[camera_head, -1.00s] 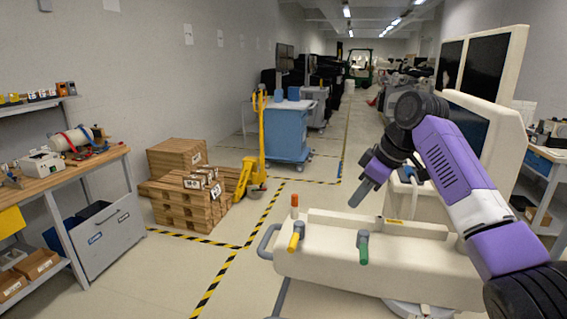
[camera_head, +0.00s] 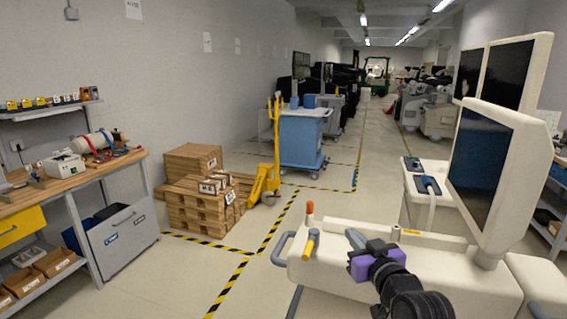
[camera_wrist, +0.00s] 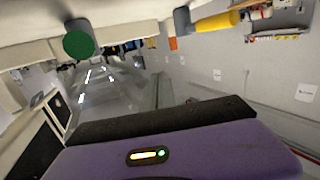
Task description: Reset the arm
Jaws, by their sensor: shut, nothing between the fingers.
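My gripper (camera_head: 354,237) is at the lower right of the head view, over the near white cart (camera_head: 330,270). It is small and partly seen end-on there, with my purple wrist behind it. Its fingers are together and hold nothing. In the wrist view, the purple casing and a dark bar fill the lower part, and the fingertips cannot be made out. The wrist picture is upside down. It shows a green knob (camera_wrist: 78,44) and a yellow handle (camera_wrist: 220,22) near the camera.
The cart carries an orange-tipped post (camera_head: 310,208), a yellow handle (camera_head: 312,243) and a large monitor (camera_head: 485,160) on the right. A blue cart (camera_head: 302,140), a yellow pallet jack (camera_head: 268,180) and stacked wooden crates (camera_head: 200,205) stand beyond. Marked floor between is clear.

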